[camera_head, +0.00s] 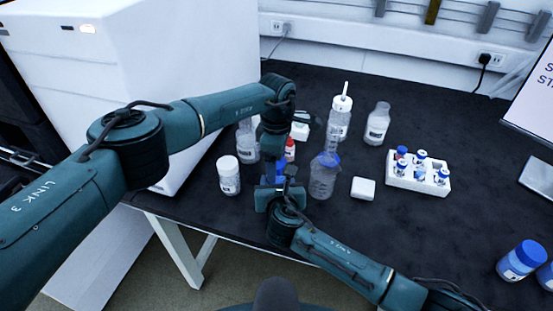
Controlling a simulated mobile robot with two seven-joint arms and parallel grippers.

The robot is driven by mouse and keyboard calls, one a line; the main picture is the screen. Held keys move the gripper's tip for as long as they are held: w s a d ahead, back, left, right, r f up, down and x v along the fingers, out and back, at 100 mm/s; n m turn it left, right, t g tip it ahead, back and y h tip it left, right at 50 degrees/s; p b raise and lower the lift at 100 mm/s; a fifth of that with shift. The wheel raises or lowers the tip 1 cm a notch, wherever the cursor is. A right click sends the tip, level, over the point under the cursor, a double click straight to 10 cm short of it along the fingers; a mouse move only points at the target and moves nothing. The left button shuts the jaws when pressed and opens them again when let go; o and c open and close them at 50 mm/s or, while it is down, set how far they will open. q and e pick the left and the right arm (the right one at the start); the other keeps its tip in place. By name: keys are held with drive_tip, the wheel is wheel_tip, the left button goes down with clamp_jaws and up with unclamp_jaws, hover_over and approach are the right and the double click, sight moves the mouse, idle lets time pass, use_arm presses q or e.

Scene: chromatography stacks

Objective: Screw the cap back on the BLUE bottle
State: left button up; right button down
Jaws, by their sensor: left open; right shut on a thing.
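My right gripper (281,190) is shut on a small blue thing (280,172), which the jaws mostly hide. I cannot tell whether it is the cap or part of a bottle. My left gripper (273,150) is open, pointing down just above and behind the right one. A clear bottle with a blue neck (322,180) stands upright just right of my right gripper. Its top is hard to make out against the clear shape behind it.
A white-capped jar (229,176) stands to the left. A bottle with a white dispenser top (341,118), a clear bottle (377,125), a white box (363,188) and a vial rack (418,181) stand to the right. Blue-capped containers (520,261) are at lower right. The right-centre bench is clear.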

use_arm(q)
wheel_tip(320, 180, up, 12)
idle(0.5)
use_arm(e)
drive_tip(key=c, duration=0.6)
unclamp_jaws()
drive_tip(key=shift+o, duration=0.2)
use_arm(q)
drive_tip(key=shift+r+p, duration=0.95)
drive_tip(key=shift+p, duration=0.05)
use_arm(e)
drive_tip(key=v, duration=1.3)
drive_tip(key=shift+s, duration=0.15)
